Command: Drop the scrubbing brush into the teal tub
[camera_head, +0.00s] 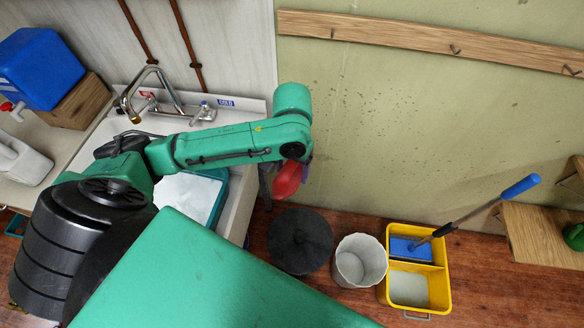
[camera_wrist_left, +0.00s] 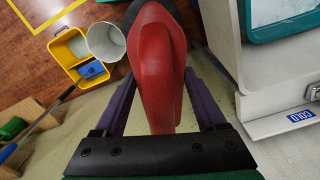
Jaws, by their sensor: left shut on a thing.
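The red scrubbing brush (camera_head: 287,181) is held by my left gripper (camera_head: 290,170), just right of the sink's edge. In the left wrist view the brush's red body (camera_wrist_left: 158,70) lies between the purple fingers of the gripper (camera_wrist_left: 163,95); its bristles cannot be made out. The teal tub (camera_head: 222,176) stands at the sink, left of the brush, partly hidden under my arm, with a pale bottom or contents. Its teal rim (camera_wrist_left: 285,32) shows at the upper right in the left wrist view. The brush is beside the tub, not over it. My right gripper is not in view.
A tap (camera_head: 150,92) rises behind the sink. A blue container (camera_head: 38,68) and a white jug (camera_head: 22,163) stand at left. On the floor are a black round bin (camera_head: 300,241), a white bucket (camera_head: 360,261) and a yellow mop bucket (camera_head: 440,290).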

